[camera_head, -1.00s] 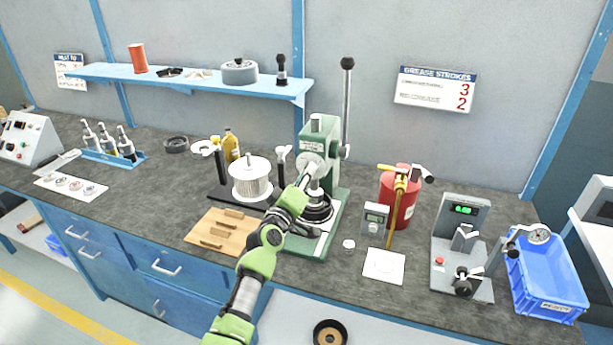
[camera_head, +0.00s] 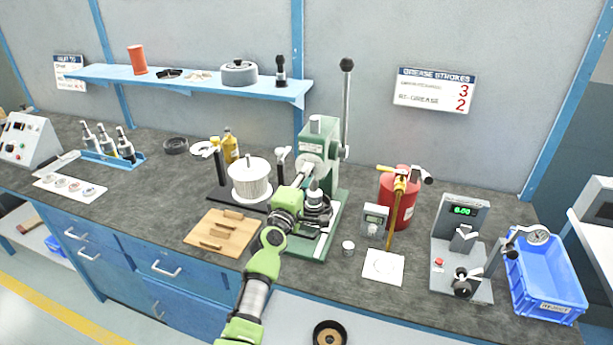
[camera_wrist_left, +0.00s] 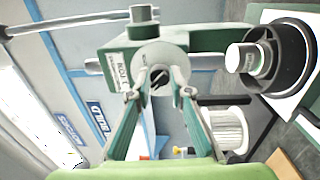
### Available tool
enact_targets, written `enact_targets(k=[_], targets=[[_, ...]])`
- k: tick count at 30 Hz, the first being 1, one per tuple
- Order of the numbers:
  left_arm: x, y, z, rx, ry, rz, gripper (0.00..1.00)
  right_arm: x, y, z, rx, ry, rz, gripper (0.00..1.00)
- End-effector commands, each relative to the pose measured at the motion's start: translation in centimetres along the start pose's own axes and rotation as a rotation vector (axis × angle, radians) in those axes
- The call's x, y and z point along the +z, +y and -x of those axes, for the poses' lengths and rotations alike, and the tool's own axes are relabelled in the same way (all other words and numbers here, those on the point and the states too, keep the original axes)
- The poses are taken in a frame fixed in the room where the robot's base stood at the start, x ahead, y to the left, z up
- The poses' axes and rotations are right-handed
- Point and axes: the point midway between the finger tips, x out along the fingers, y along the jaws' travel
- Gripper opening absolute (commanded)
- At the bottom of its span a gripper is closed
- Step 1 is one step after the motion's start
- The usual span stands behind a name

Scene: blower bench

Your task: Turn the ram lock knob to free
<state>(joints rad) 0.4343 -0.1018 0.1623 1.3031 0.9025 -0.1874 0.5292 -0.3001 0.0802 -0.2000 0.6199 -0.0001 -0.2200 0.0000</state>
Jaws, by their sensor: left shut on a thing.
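The green arbor press (camera_head: 318,135) stands on the bench with its tall lever (camera_head: 346,105) upright, black ball on top. My left gripper (camera_head: 306,172) reaches the front of the press head from below. In the left wrist view, its two fingertips (camera_wrist_left: 159,93) are shut on the grey round ram lock knob (camera_wrist_left: 160,76), one finger on each side. A dark slot or mark shows at the knob's middle. A white label (camera_wrist_left: 118,70) is beside it on the press body. In the head view the fingers mostly hide the knob. My right gripper is out of view.
A white ribbed cylinder (camera_head: 250,180) in a stand is left of the press, with a wooden board (camera_head: 222,230) in front. A meter (camera_head: 376,217), a red can (camera_head: 400,210) and a blue bin (camera_head: 575,280) stand to the right. A shelf (camera_head: 190,77) hangs behind.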

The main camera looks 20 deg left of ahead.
Motion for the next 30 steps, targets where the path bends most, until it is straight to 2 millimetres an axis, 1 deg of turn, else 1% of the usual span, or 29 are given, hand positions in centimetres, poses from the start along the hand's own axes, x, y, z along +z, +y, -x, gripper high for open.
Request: enact_targets(k=[13,14,15,26,30], targets=[[0.04,-0.19,0.04,-0.003,0.000,0.013,0.00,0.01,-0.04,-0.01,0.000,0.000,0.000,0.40],[0.04,-0.19,0.04,-0.003,0.000,0.013,0.27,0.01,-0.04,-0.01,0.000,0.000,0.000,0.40],[0.03,-0.19,0.04,-0.003,0.000,0.013,0.36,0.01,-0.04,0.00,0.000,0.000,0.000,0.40],[0.01,-0.06,0.10,-0.001,0.000,0.010,0.36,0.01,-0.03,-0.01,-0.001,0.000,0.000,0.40],[0.05,-0.08,0.94,0.000,0.001,0.011,0.36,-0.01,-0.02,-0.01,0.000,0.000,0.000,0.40]])
